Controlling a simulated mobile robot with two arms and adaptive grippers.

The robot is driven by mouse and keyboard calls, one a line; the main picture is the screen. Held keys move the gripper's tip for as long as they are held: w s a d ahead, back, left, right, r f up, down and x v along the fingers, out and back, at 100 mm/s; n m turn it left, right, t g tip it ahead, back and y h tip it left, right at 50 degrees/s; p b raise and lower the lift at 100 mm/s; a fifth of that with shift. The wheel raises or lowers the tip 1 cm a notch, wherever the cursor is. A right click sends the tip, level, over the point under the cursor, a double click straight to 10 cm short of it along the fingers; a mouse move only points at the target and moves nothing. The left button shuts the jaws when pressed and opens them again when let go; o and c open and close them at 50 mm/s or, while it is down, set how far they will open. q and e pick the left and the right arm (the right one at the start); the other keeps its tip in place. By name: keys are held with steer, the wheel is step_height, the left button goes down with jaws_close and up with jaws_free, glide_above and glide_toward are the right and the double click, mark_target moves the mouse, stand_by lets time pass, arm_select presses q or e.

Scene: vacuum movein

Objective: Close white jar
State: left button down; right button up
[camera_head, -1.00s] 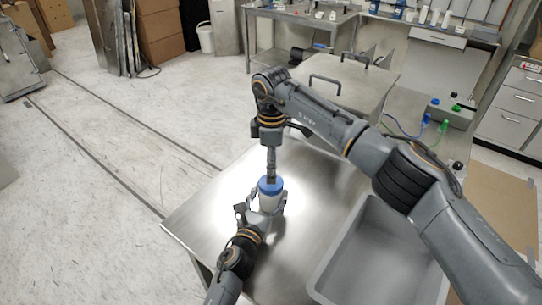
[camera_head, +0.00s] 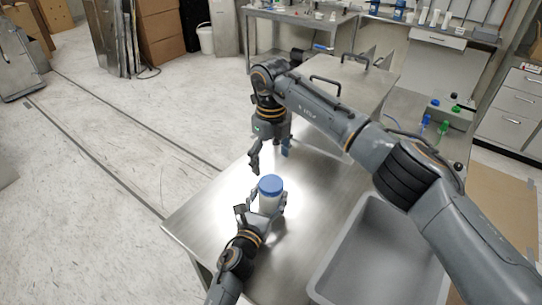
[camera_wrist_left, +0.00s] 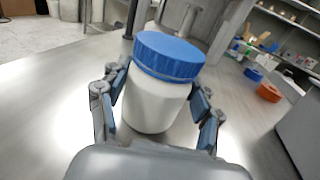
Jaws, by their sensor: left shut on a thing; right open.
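The white jar (camera_head: 268,203) stands upright on the steel table, with its blue lid (camera_head: 271,185) on top. In the left wrist view, the jar (camera_wrist_left: 155,103) fills the middle, and the lid (camera_wrist_left: 168,55) sits over its mouth, looking level with the rim. My left gripper (camera_head: 266,211) is shut around the jar's body, with a finger on each side in the left wrist view (camera_wrist_left: 160,105). My right gripper (camera_head: 270,163) is open and empty, a little above and behind the lid, apart from it.
The steel table (camera_head: 205,212) is clear to the left of the jar. A grey bin (camera_head: 335,262) is sunk at the table's right. A metal box with handles (camera_head: 345,85) stands behind.

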mark_target(271, 182)
steer(key=n, duration=0.6)
steer(key=shift+r+n, duration=0.3)
steer(key=shift+n, duration=0.1)
steer(key=shift+f, duration=0.1)
steer(key=shift+f, duration=3.95)
steer(key=shift+c, duration=0.4)
steer(key=c, duration=1.1)
steer(key=m, duration=0.4)
steer(key=shift+m, duration=0.4)
steer(key=shift+c, duration=0.3)
steer(key=m, duration=0.3)
steer(key=o, duration=1.4)
